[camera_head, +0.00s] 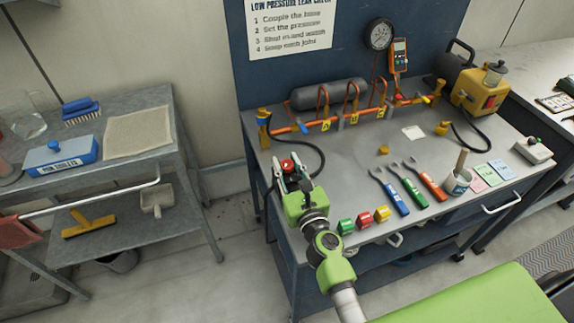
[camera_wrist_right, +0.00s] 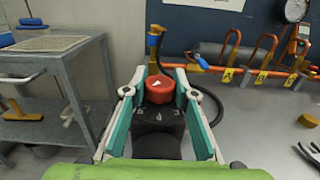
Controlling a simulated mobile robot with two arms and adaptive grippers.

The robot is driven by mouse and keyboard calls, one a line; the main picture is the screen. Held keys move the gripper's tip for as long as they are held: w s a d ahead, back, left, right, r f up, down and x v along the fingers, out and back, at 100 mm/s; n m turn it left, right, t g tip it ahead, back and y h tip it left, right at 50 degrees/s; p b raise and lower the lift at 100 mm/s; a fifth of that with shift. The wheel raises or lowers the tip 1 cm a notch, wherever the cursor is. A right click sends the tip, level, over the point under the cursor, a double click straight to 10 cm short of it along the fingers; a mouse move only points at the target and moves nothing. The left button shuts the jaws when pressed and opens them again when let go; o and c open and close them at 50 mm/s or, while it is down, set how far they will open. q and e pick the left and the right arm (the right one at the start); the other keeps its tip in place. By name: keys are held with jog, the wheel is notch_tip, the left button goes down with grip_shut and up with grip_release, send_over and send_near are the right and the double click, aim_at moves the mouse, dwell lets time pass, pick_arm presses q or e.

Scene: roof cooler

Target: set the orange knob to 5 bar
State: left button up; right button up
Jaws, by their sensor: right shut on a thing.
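The orange-red knob (camera_head: 287,165) sits at the left end of the workbench. In the right wrist view the knob (camera_wrist_right: 160,88) has a white pointer mark on top and a dark round base below it. My right gripper (camera_head: 291,173) is shut on the knob, with a finger on each side; the same gripper (camera_wrist_right: 160,82) frames it in the wrist view. A round dark gauge (camera_head: 379,34) stands at the back above the pipe manifold; its reading is too small to tell. My left gripper is not in view.
The orange pipe manifold (camera_head: 345,118) runs along the back of the bench, with a black hose curving near the knob. Coloured wrenches (camera_head: 410,188) and small coloured blocks (camera_head: 363,220) lie to the right. A grey cart (camera_head: 165,100) stands left, across a floor gap.

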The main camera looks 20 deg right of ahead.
jog(key=o, duration=1.1)
jog(key=n+y+p, duration=0.1)
jog(key=n+y, duration=0.1)
jog(key=shift+r+y, duration=0.15)
jog(key=shift+y, duration=0.25)
jog(key=n+y, duration=0.1)
jog(key=y, duration=0.1)
jog(key=n+g+y, duration=0.1)
jog(key=shift+d+f+n+y, duration=0.1)
jog(key=shift+f+n+y, duration=0.1)
jog(key=shift+n+y, duration=0.15)
jog(key=shift+g+y, duration=0.25)
jog(key=shift+g, duration=0.05)
jog(key=b+v, duration=0.3)
jog(key=v, duration=1)
jog(key=shift+s+d, duration=0.1)
jog(key=shift+s, duration=0.25)
